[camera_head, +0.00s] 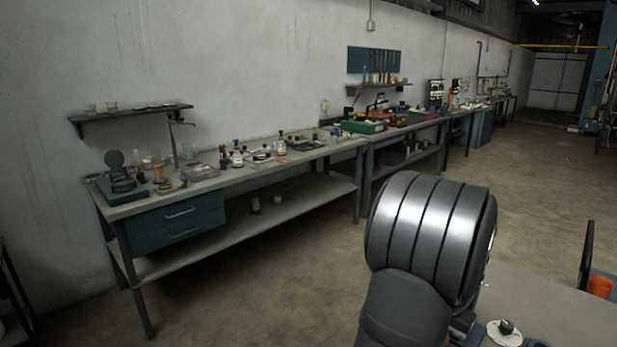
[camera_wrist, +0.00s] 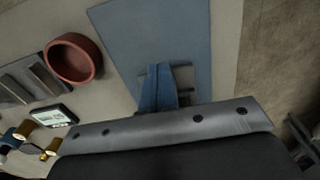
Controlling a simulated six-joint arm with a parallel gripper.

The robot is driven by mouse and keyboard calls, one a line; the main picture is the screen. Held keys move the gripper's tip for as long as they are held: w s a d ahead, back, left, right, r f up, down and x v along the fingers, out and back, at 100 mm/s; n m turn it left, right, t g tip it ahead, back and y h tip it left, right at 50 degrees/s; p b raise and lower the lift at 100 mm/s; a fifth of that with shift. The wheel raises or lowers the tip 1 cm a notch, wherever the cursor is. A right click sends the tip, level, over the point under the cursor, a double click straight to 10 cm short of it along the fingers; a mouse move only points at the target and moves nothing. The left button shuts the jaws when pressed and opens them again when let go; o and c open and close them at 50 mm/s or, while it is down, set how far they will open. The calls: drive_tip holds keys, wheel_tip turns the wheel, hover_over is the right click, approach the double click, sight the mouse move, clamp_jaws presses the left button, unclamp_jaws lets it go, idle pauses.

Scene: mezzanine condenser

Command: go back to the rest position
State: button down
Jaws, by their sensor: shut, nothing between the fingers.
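In the wrist view my gripper (camera_wrist: 158,72) shows as two blue fingers pressed together, shut with nothing held between them. It is over a flat blue mat (camera_wrist: 125,30) on a pale worktop (camera_wrist: 222,45). The height above the mat is hard to tell. In the head view a dark, ribbed part of my own arm fills the lower middle right, and the gripper itself is not visible there.
A reddish round dish (camera_wrist: 73,59), a small device with a display (camera_wrist: 54,116) and brass pieces (camera_wrist: 27,130) lie left of my gripper. An orange cylinder (camera_head: 600,286) stands at the right. A cluttered wall bench (camera_head: 240,178) stands across open floor (camera_head: 270,275).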

drive_tip(key=shift+w+d+f, duration=0.2)
drive_tip(key=shift+f, duration=0.35)
drive_tip(key=shift+w+d+f, duration=0.15)
drive_tip(key=shift+f, duration=0.35)
drive_tip(key=s+a, duration=0.6)
drive_tip(key=shift+s+a, duration=0.2)
drive_tip(key=shift+a, duration=0.05)
drive_tip(key=c, duration=1.9)
unclamp_jaws()
drive_tip(key=shift+r, duration=0.15)
drive_tip(key=shift+c, duration=0.2)
drive_tip(key=o, duration=1.9)
drive_tip(key=w+d+r+t+h, duration=0.1)
drive_tip(key=w+r, duration=0.1)
drive_tip(key=r, duration=0.3)
drive_tip(key=w+d+r+t+h, duration=0.1)
drive_tip(key=w+d+r, duration=0.1)
drive_tip(key=r, duration=0.3)
drive_tip(key=w+d+r+t+h, duration=0.1)
drive_tip(key=w+d+r, duration=0.1)
drive_tip(key=r, duration=0.3)
drive_tip(key=shift+d, duration=0.25)
drive_tip(key=shift+o, duration=0.2)
drive_tip(key=x, duration=0.9)
drive_tip(key=shift+w+d+f, duration=0.2)
drive_tip(key=shift+f, duration=0.1)
drive_tip(key=v, duration=1)
